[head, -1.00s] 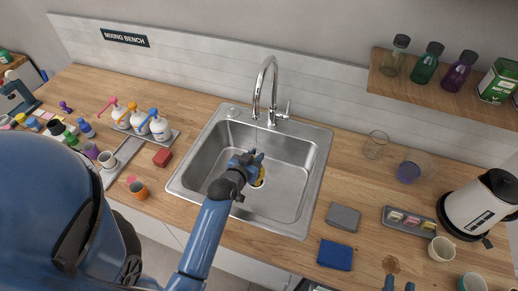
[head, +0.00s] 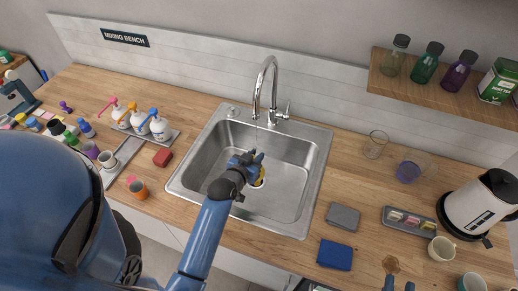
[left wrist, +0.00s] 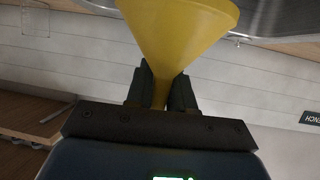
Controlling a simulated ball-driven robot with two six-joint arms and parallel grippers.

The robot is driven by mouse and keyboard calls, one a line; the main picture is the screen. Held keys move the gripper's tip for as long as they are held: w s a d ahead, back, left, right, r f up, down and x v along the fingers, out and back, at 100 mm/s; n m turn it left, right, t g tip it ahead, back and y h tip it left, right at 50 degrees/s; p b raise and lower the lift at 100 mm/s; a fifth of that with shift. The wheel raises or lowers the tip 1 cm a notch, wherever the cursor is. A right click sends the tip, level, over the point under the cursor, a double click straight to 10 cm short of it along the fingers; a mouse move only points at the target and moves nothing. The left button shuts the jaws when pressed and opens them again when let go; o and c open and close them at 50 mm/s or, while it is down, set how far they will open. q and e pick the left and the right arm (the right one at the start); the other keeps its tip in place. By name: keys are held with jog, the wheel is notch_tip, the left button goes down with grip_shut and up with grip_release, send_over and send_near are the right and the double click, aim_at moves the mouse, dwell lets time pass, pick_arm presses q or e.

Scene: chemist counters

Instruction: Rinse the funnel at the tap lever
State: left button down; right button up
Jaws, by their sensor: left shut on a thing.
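My left gripper (head: 254,161) is over the steel sink basin (head: 205,157), below and in front of the tap spout (head: 257,108). It is shut on the yellow funnel (head: 261,178), which is mostly hidden behind the gripper in the head view. In the left wrist view the funnel (left wrist: 180,30) shows its wide cone, with its narrow stem between the two fingers. The tap lever (head: 288,109) is on the right side of the chrome tap. A faint thin line below the spout may be water.
Right of the sink lie a grey sponge (head: 343,217), a blue cloth (head: 335,255) and a tray (head: 412,222). Glass beakers (head: 377,144) and a kettle (head: 482,205) stand further right. Pump bottles (head: 159,126) and a red block (head: 162,157) are to the left.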

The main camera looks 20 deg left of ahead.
pick_arm(q)
jog(key=shift+s+d+r+p, duration=0.2)
jog(key=shift+s+r+p, duration=0.85)
jog(key=shift+s, duration=0.2)
jog(key=shift+s+d+r+p, duration=0.2)
jog(key=shift+s+r+p, duration=0.8)
jog(key=shift+s, duration=0.2)
